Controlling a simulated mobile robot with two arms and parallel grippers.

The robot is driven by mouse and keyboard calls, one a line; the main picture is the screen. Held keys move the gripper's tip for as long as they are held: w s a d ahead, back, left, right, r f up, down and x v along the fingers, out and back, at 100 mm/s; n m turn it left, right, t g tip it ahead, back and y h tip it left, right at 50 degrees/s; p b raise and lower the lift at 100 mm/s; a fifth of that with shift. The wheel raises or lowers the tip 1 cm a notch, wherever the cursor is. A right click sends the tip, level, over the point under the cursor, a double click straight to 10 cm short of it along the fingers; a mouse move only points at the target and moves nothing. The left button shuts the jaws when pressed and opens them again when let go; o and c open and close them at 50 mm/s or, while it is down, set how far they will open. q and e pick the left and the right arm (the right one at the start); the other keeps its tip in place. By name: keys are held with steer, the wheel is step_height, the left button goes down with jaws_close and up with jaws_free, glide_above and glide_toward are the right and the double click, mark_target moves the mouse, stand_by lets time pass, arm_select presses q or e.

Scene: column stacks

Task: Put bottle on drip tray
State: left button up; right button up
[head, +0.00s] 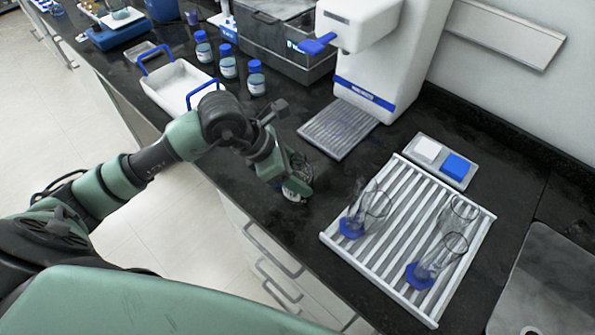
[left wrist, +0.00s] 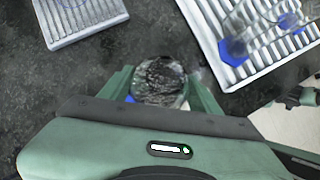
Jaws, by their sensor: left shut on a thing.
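My left gripper (head: 290,180) is shut on a clear, round glass bottle (head: 296,190), low over the dark counter near its front edge. In the left wrist view the bottle (left wrist: 160,80) sits between the green fingers (left wrist: 160,88), seen from its round end. A bit of blue shows beside it. The fingers hide most of its sides, and I cannot tell whether it touches the counter. The grey ribbed drip tray (head: 339,128) lies in front of the white dispenser, beyond and right of my gripper; it also shows in the left wrist view (left wrist: 78,20).
The white dispenser (head: 365,55) rises behind the drip tray. A white ribbed rack (head: 405,235) with glassware on blue bases is at right. Blue-capped bottles (head: 228,62) and a white tray with blue handles (head: 180,85) stand at left. Bare counter separates gripper and drip tray.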

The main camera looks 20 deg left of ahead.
arm_select(q)
steer(key=o, duration=1.2)
steer(key=shift+f, duration=0.15)
steer(key=o, duration=0.4)
